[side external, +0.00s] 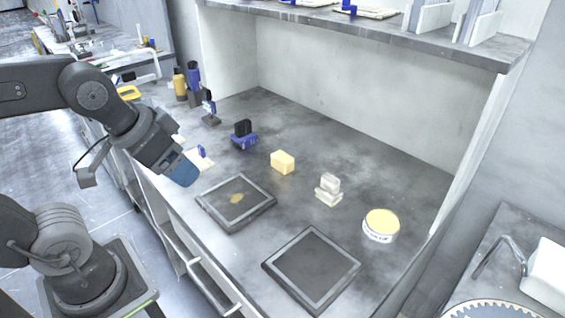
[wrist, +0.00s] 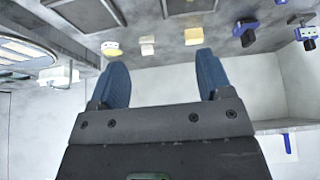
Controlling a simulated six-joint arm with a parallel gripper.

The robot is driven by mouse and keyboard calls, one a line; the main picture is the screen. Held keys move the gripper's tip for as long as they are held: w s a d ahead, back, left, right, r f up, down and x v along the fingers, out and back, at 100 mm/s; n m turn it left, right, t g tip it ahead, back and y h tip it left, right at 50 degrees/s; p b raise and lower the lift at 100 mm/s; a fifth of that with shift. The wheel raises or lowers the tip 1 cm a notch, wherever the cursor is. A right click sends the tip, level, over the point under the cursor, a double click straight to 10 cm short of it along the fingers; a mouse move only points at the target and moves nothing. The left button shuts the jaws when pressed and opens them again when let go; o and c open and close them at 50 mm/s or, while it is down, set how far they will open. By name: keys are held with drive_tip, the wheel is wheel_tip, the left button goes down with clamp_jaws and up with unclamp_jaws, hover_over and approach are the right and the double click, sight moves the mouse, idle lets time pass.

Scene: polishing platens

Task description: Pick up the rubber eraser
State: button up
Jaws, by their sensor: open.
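A pale yellow block (side external: 282,161) lies on the grey counter; its shape suits a rubber eraser, but I cannot be sure of its identity. It also shows in the wrist view (wrist: 194,36), beyond my fingers. A pale, whitish stacked block (side external: 328,189) sits to its right and shows in the wrist view (wrist: 147,46). My gripper (side external: 183,172), with blue fingers, is at the counter's left side, apart from both blocks. In the wrist view my gripper (wrist: 161,72) has its fingers wide apart with nothing between them.
Two dark square platens (side external: 236,203) (side external: 312,268) lie along the front of the counter. A round yellow-topped tin (side external: 381,225) stands at right. A blue-and-black item (side external: 244,135) and several bottles (side external: 190,82) stand behind. A shelf (side external: 370,32) overhangs the back.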

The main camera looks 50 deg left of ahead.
drive_tip(key=w+a+r+m+g, duration=0.1)
drive_tip(key=w+r+m, duration=0.15)
drive_tip(key=w, duration=0.25)
drive_tip(key=w+a+r+m+g, duration=0.1)
drive_tip(key=w+m, duration=0.2)
drive_tip(key=w, duration=0.2)
drive_tip(key=m+g, duration=0.4)
drive_tip(key=m, duration=0.9)
hover_over(282, 156)
wheel_tip(282, 156, down, 12)
drive_tip(key=r, duration=0.1)
drive_tip(key=shift+n, duration=0.25)
drive_tip(key=f, duration=0.8)
drive_tip(key=shift+w+a+f, duration=0.1)
drive_tip(key=shift+w+f, duration=0.05)
drive_tip(key=shift+w, duration=0.05)
drive_tip(key=shift+s+f, duration=0.1)
drive_tip(key=shift+f, duration=2.8)
drive_tip(key=shift+c, duration=0.2)
drive_tip(key=c, duration=1)
